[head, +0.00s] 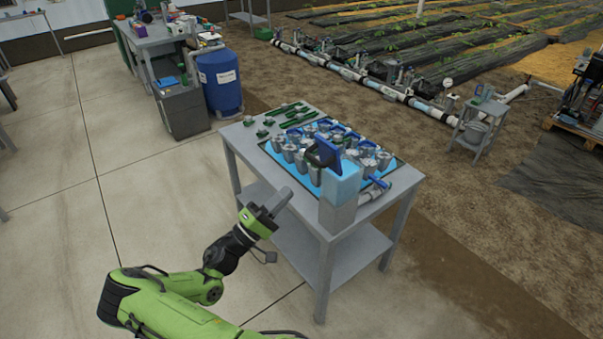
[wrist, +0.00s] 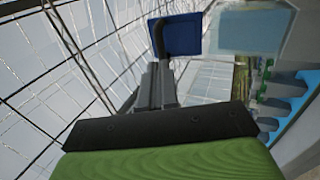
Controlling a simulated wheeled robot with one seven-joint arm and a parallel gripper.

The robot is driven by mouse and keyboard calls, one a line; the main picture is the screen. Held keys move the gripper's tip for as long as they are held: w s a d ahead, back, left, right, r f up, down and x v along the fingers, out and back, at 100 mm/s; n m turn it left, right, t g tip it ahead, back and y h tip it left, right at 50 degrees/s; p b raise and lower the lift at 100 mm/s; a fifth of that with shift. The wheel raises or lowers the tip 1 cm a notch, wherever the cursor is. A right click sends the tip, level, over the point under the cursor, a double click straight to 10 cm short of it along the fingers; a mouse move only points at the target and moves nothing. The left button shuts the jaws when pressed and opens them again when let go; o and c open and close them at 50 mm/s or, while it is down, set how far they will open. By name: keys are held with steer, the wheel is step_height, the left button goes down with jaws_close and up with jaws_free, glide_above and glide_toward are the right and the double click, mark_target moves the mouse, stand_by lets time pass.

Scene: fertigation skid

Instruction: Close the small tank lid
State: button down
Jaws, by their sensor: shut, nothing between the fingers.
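The small tank (head: 338,206) is a tall, see-through light-blue box at the table's near corner; part of it shows at the upper right in the wrist view (wrist: 250,32). Its dark-blue lid (head: 329,153) stands raised and tilted open above the tank's left side, with a dark curved handle (head: 312,159). The lid (wrist: 184,36) and handle (wrist: 158,40) also show past my fingers in the wrist view. My gripper (head: 284,197) is shut and empty, left of the tank and lower than the lid. It looks apart from both in the head view.
The grey table (head: 262,169) carries a blue tray with several grey cups, a blue-handled valve (head: 379,182) right of the tank, and green parts at the back. A blue drum (head: 219,82) stands behind. The floor left of the table is clear.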

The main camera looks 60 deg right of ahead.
steer(key=x, duration=0.8)
steer(key=shift+d+r+p, duration=0.1)
steer(key=shift+r+p, duration=0.05)
steer(key=shift+p, duration=0.15)
